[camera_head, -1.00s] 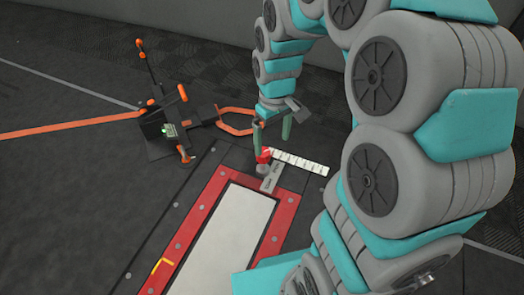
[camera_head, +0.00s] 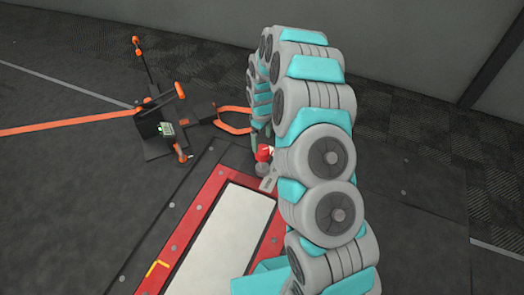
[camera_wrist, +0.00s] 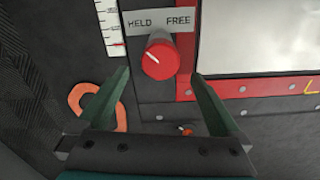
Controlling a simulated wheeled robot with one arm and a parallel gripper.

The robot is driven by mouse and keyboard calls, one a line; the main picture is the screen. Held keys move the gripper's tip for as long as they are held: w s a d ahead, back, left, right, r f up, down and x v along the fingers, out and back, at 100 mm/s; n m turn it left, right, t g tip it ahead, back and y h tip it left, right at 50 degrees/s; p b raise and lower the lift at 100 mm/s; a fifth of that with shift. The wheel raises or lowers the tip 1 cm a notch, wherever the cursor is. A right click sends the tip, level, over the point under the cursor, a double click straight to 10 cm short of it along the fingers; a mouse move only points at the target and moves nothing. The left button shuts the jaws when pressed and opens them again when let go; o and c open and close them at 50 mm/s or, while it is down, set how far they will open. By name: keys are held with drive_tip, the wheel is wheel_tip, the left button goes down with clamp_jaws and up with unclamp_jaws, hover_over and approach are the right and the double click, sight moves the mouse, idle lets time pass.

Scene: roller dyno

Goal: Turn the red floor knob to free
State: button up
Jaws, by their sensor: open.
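The red floor knob (camera_wrist: 160,57) stands on a dark plate in the wrist view, below a grey label strip (camera_wrist: 160,20) reading HELD at left and FREE at right. A small pale mark on the knob seems to point up-left, towards HELD. My gripper (camera_wrist: 161,75) is open, with one green finger on each side of the knob and a gap to both. In the head view the knob (camera_head: 263,152) shows just left of my arm, which hides most of the gripper and part of the label.
A red-framed pale panel (camera_head: 222,235) lies in front of the knob. A black stand with orange handles (camera_head: 160,128) is at left, with an orange strap (camera_head: 60,125). An orange loop (camera_head: 234,120) lies near the knob. A white scale (camera_wrist: 112,25) is beside the label. Floor at right is clear.

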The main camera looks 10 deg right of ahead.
sight(262, 149)
wheel_tip(262, 149, down, 8)
drive_tip(key=shift+r, duration=0.2)
drive_tip(key=shift+c, duration=0.2)
drive_tip(key=c, duration=1.3)
